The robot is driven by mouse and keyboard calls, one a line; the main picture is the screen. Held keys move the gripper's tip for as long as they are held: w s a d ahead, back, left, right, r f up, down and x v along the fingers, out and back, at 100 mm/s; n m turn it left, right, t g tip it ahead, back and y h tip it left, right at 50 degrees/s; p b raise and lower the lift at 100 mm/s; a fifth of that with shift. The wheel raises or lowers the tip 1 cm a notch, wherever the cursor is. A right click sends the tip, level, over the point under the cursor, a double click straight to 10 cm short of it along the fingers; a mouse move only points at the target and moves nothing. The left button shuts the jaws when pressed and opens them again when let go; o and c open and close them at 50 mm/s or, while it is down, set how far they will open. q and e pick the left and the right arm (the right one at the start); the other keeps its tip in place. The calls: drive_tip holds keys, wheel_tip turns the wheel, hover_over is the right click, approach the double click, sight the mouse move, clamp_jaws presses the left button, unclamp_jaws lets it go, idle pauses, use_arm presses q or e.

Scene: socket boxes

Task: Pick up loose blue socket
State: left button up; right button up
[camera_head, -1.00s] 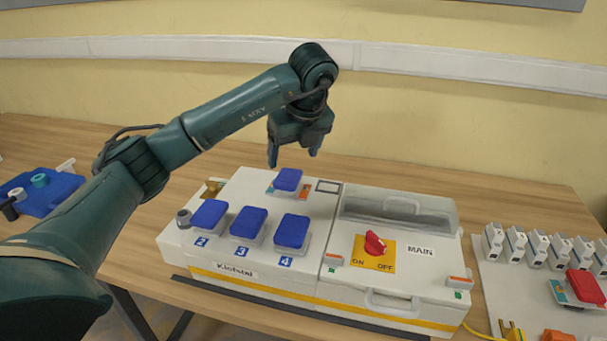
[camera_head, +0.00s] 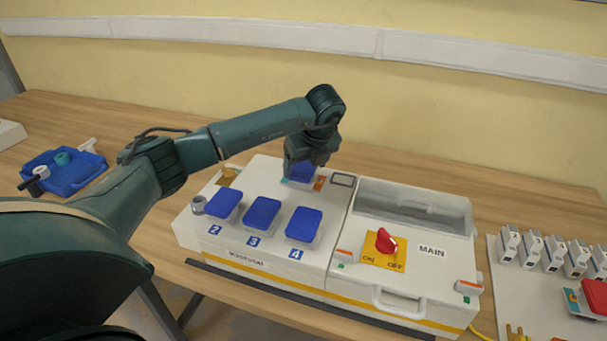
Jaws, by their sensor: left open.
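The loose blue socket (camera_head: 304,173) sits at the back of the white socket box (camera_head: 342,235), behind the row of fixed sockets. My left gripper (camera_head: 303,172) is lowered over it from above, with its open fingers around or right beside the socket. The gripper hides part of the socket, and I cannot tell whether the fingers touch it. Three other blue-lidded sockets (camera_head: 263,213) sit in a row marked 2, 3 and 4 nearer the front. My right gripper is not in view.
A red ON/OFF switch (camera_head: 386,241) and a clear-lidded compartment (camera_head: 415,203) are on the box's right half. A blue tray (camera_head: 70,178) with small parts lies at the left. Several breakers (camera_head: 553,252) stand on a grey panel at the right. Bare table shows behind the box.

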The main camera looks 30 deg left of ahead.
sight(305, 168)
use_arm(q)
drive_tip(key=shift+x, duration=1.2)
drive_tip(key=c, duration=1.1)
drive_tip(key=shift+r, duration=0.1)
wheel_tip(305, 168, up, 10)
drive_tip(key=shift+b, duration=1)
